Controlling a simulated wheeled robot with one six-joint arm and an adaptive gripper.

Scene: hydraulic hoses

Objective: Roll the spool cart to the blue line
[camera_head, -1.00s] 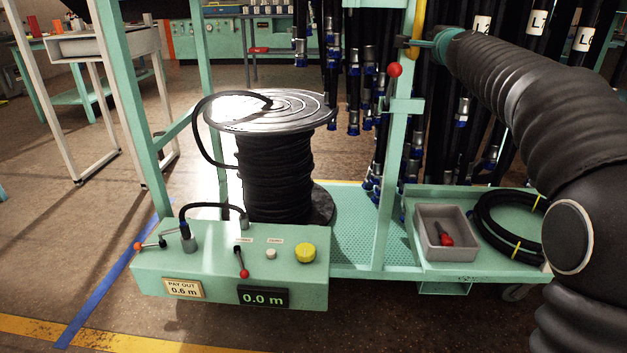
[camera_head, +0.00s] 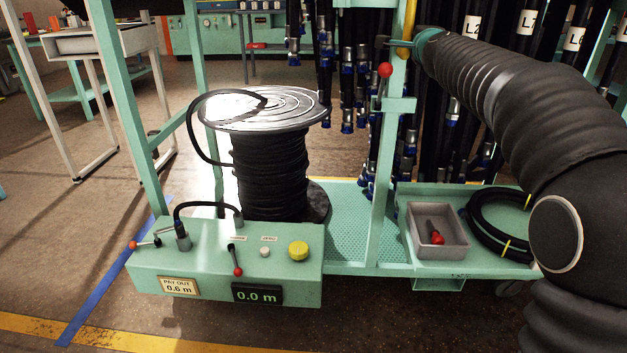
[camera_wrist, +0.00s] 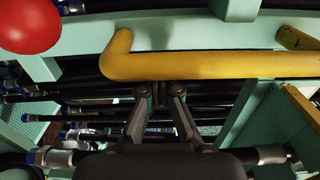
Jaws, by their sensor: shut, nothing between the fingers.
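The spool cart (camera_head: 350,228) is a green wheeled frame with a deck. On its deck stands a spool (camera_head: 270,165) of black hose with a shiny top flange. The blue line (camera_head: 104,285) runs along the floor at the left; the cart's left front corner appears right beside it. A yellow handle (camera_head: 405,35) is on the cart's upright and crosses the wrist view as a bar (camera_wrist: 210,66). My gripper (camera_head: 388,42) is at this handle. In the wrist view its fingertips (camera_wrist: 158,90) are together just below the bar, with nothing between them.
A control box (camera_head: 225,262) with levers and a "0.0 m" display fronts the cart. A red-knobbed lever (camera_head: 385,70) stands near my gripper. Hoses hang behind. A grey bin (camera_head: 437,230) and coiled hose (camera_head: 497,228) lie at right. A white-legged table (camera_head: 75,45) stands at left.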

